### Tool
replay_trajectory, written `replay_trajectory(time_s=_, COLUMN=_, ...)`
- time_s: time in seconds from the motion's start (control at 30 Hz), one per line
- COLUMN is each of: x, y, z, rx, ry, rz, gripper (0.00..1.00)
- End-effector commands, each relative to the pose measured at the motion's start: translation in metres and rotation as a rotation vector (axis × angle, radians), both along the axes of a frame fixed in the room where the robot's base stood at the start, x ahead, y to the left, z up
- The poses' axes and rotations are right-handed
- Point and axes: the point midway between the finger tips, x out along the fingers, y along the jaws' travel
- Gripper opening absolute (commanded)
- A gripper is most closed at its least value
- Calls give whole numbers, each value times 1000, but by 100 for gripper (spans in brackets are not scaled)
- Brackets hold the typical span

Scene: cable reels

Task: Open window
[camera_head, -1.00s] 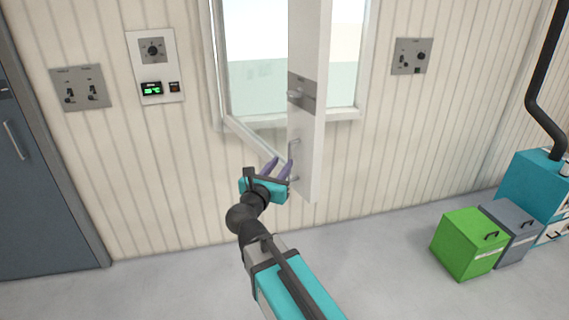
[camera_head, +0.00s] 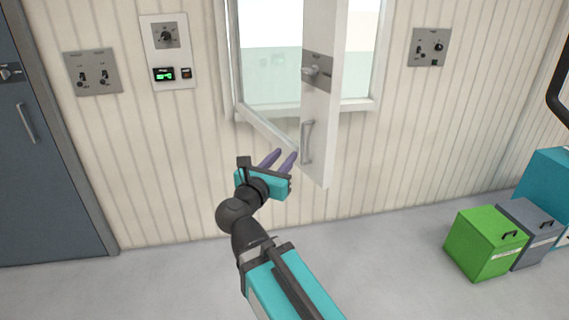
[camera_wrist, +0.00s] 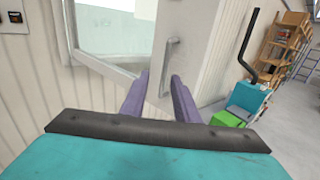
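The window's white sash (camera_head: 318,95) stands swung out from its frame (camera_head: 362,104) into the room, edge toward me. A grey bar handle (camera_head: 307,142) is fixed low on the sash, and a lever on a plate (camera_head: 316,70) sits above it. My gripper (camera_head: 283,156) is just left of and below the bar handle, apart from it. Its purple fingers are spread with nothing between them. In the wrist view the open fingers (camera_wrist: 160,88) point toward the sash, with the bar handle (camera_wrist: 171,52) just beyond their tips.
Control panels (camera_head: 167,50) are on the wall left of the window, and another panel (camera_head: 428,47) is to the right. A dark door (camera_head: 42,150) is at far left. Green (camera_head: 486,243) and grey boxes stand at right.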

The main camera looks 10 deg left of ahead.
Motion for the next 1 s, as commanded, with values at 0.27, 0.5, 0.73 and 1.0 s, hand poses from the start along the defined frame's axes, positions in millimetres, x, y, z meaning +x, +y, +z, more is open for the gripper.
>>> replay_trajectory(time_s=0.27, x=-6, y=2, z=-3, rx=2, ry=-2, rz=-1, gripper=28)
replay_trajectory(time_s=0.5, x=-11, y=3, z=-3, rx=1, ry=-1, rz=-1, gripper=28)
replay_trajectory(time_s=0.73, x=-16, y=5, z=-3, rx=1, ry=0, rz=1, gripper=28)
replay_trajectory(time_s=1.0, x=-21, y=5, z=-2, rx=0, ry=1, rz=0, gripper=28)
